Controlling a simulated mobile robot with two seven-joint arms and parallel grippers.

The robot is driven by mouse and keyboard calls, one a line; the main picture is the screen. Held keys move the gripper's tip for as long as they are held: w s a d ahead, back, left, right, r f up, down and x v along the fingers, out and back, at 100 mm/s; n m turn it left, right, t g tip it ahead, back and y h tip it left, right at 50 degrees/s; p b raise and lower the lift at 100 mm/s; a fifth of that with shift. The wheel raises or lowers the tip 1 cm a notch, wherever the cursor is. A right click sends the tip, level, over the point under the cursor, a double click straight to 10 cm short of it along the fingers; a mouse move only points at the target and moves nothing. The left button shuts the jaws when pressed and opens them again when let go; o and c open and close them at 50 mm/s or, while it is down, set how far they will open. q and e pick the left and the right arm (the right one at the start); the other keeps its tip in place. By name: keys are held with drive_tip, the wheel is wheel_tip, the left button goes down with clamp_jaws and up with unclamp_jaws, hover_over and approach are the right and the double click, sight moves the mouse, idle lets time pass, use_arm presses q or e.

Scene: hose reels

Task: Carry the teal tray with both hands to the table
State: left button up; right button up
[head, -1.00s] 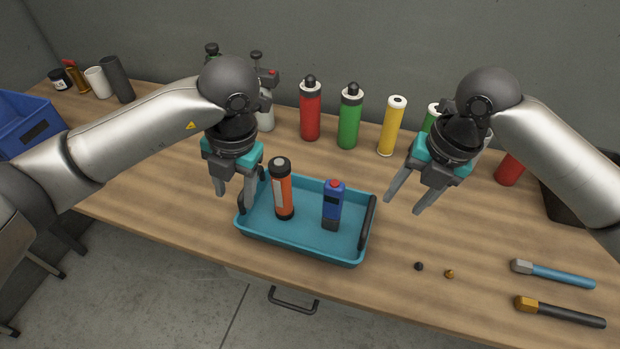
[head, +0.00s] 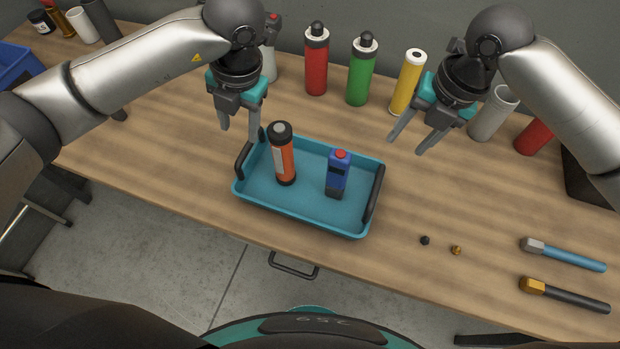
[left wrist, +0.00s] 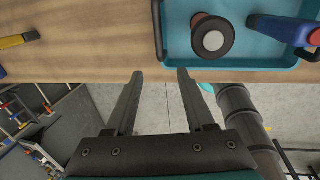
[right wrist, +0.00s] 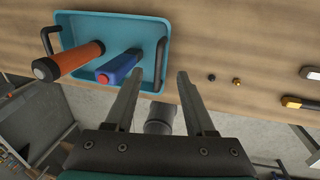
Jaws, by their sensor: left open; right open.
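The teal tray (head: 300,207) sits on the wooden bench near its front edge, with a dark handle at each short end. An orange flashlight (head: 284,160) and a blue device with a red top (head: 338,175) stand upright in it. My left gripper (head: 240,134) is open and empty, above and behind the tray's left end. My right gripper (head: 408,146) is open and empty, behind and right of the right handle (head: 374,194). Neither gripper touches the tray. The tray also shows in the left wrist view (left wrist: 262,48) and the right wrist view (right wrist: 122,32).
Red (head: 316,62), green (head: 361,72) and yellow (head: 408,82) cylinders stand behind the tray. Two small knobs (head: 425,240) and two hammer-like tools (head: 565,254) lie to the right. A blue bin (head: 14,64) is at far left. Bare bench lies left of the tray.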

sight(241, 158)
use_arm(q)
drive_tip(key=f, duration=0.4)
drive_tip(key=a+f, duration=0.1)
drive_tip(key=f, duration=0.3)
drive_tip(key=a+f, duration=0.1)
drive_tip(key=f, duration=0.3)
drive_tip(key=shift+w+a+f, duration=0.2)
drive_tip(key=shift+w+f, duration=0.15)
use_arm(e)
drive_tip(key=f, duration=0.4)
drive_tip(key=a+f, duration=0.1)
drive_tip(key=f, duration=0.3)
drive_tip(key=a+f, duration=0.1)
drive_tip(key=f, duration=0.3)
drive_tip(key=shift+w+a+f, duration=0.2)
drive_tip(key=shift+w+f, duration=0.15)
drive_tip(key=shift+w, duration=0.05)
use_arm(q)
drive_tip(key=shift+c, duration=0.3)
use_arm(e)
drive_tip(key=shift+c, duration=0.4)
use_arm(q)
clamp_jaws()
use_arm(e)
clamp_jaws()
drive_tip(key=shift+w+r, duration=0.1)
